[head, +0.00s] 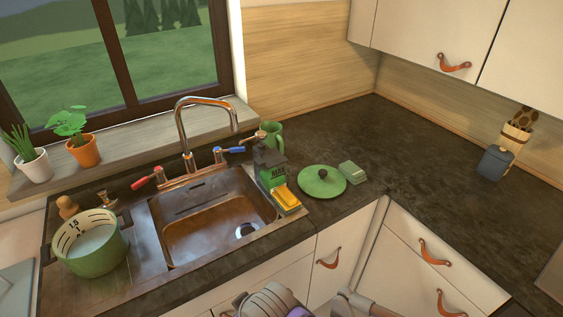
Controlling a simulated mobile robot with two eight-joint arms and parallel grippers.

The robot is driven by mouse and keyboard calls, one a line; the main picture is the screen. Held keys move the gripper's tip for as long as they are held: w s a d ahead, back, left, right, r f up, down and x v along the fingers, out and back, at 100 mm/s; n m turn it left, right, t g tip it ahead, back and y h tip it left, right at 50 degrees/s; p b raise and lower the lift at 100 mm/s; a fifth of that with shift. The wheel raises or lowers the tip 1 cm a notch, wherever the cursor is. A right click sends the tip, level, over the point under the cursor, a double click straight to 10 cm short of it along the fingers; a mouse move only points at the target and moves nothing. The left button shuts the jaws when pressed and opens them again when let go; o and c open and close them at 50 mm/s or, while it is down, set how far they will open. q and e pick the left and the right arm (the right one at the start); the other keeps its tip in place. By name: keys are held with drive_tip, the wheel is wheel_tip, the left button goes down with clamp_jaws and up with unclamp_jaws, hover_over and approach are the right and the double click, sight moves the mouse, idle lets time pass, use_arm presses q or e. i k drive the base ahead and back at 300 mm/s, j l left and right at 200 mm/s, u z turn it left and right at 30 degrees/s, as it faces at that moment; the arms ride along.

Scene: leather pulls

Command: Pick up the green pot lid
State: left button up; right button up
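The green pot lid (316,187) lies flat on the dark countertop, right of the sink and near the inner corner of the counter. It is round, with a small dark knob on top. A small green block (352,172) sits close to its right side.
A dark soap bottle (268,163) and a yellow sponge (285,196) stand between the sink (215,225) and the lid. A green pot (91,250) sits left. The countertop (420,190) right of the lid is clear.

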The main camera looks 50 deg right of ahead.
sight(321, 181)
drive_tip(key=z, duration=2)
